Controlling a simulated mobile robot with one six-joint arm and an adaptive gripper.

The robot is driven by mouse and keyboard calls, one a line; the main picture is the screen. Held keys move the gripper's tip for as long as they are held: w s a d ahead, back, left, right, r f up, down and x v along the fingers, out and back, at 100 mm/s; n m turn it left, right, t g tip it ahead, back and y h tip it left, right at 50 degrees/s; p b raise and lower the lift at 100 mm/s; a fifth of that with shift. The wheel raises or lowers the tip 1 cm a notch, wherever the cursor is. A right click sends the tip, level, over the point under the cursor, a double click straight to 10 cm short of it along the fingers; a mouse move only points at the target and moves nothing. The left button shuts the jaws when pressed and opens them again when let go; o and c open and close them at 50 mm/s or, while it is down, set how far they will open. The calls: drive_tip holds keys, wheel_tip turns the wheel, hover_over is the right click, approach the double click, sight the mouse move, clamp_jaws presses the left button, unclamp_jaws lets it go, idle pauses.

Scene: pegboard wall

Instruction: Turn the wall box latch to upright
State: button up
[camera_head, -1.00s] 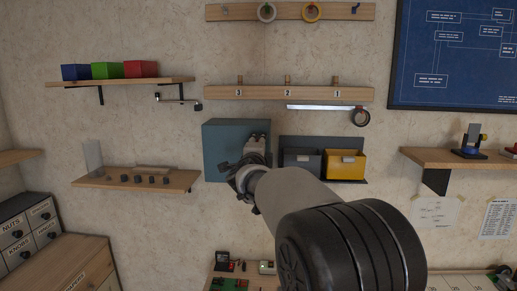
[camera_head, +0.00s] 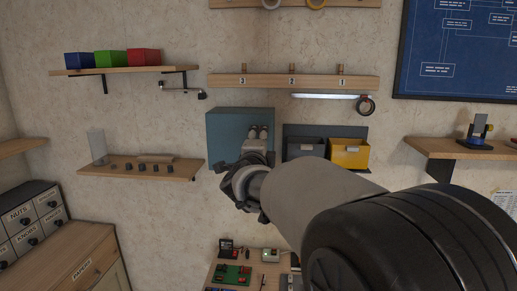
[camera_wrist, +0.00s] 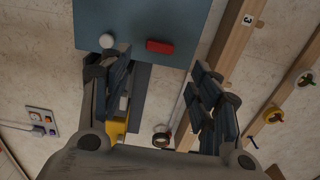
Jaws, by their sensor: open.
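The wall box (camera_head: 226,130) is a blue-grey box on the wall in the head view, partly hidden by my gripper (camera_head: 257,135). Its flat face (camera_wrist: 185,18) fills the top middle of the wrist view. A red bar (camera_wrist: 160,46), which looks like the latch, sits on that face near the edge. In the wrist picture its long side lies nearly sideways, roughly across the line of the numbered rail. A round white knob (camera_wrist: 107,41) is to its left. My gripper (camera_wrist: 160,70) is open and empty. Its fingers are spread left and right below the red bar, apart from it.
A workbench (camera_head: 216,270) lies below.

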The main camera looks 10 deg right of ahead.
drive_tip(key=shift+v, duration=2.05)
drive_tip(key=s+a+f+n+g+y, duration=0.2)
drive_tip(key=s+f+n+y, duration=0.1)
drive_tip(key=s+n, duration=0.4)
drive_tip(key=s+a+f+n+g+y, duration=0.2)
drive_tip(key=s+f+n+y, duration=0.15)
drive_tip(key=s+n, duration=0.4)
drive_tip(key=s+d+f+n+g, duration=0.2)
drive_tip(key=s+f, duration=0.3)
drive_tip(key=s, duration=0.4)
drive_tip(key=s+d+f+n+g+h, duration=0.1)
drive_tip(key=s+f+g, duration=0.3)
drive_tip(key=s, duration=0.5)
drive_tip(key=s+d+f+n+g+h, duration=0.1)
drive_tip(key=s+d+f+n+g, duration=0.1)
drive_tip(key=s+f, duration=0.4)
drive_tip(key=s+d+n, duration=0.1)
drive_tip(key=s+d, duration=0.1)
drive_tip(key=s, duration=0.2)
drive_tip(key=shift+n+g, duration=0.35)
drive_tip(key=shift+g, duration=0.05)
drive_tip(key=shift+d+f, duration=0.1)
drive_tip(key=shift+c, duration=0.2)
